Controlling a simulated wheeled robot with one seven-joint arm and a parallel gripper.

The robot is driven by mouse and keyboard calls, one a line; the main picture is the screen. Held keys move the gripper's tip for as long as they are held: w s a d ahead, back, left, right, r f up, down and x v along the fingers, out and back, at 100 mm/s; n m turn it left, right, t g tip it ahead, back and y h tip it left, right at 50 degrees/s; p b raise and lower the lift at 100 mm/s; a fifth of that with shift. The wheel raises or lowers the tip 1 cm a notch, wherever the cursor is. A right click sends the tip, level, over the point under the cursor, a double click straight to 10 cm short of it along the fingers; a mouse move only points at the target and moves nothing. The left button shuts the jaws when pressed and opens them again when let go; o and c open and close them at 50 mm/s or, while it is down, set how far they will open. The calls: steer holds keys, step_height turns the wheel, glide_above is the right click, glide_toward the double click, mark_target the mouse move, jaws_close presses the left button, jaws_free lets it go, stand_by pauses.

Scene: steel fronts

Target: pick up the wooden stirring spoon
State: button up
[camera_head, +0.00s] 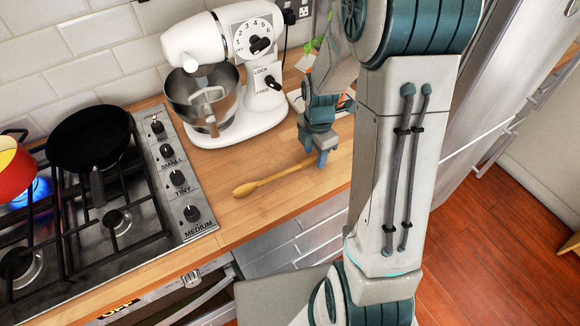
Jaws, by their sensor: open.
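The wooden stirring spoon (272,179) lies on the wooden countertop, in front of the white stand mixer. Its bowl end points left toward the stove, and its handle runs up to the right. My gripper (321,160) is at the handle's right end, with its blue fingers pointing down. The fingers look to be around or right beside the handle tip; I cannot tell which. The gripper is open. The far end of the handle is partly hidden by the fingers.
The white stand mixer (276,87) with its steel bowl stands close behind the spoon. The gas stove (120,200), with a black pan (88,138) and a red pot (12,168) over a blue flame, is at left. Bare countertop (225,205) surrounds the spoon's bowl end.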

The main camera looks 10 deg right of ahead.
steer(key=shift+f, duration=0.2)
jaws_close()
steer(key=shift+r, duration=0.1)
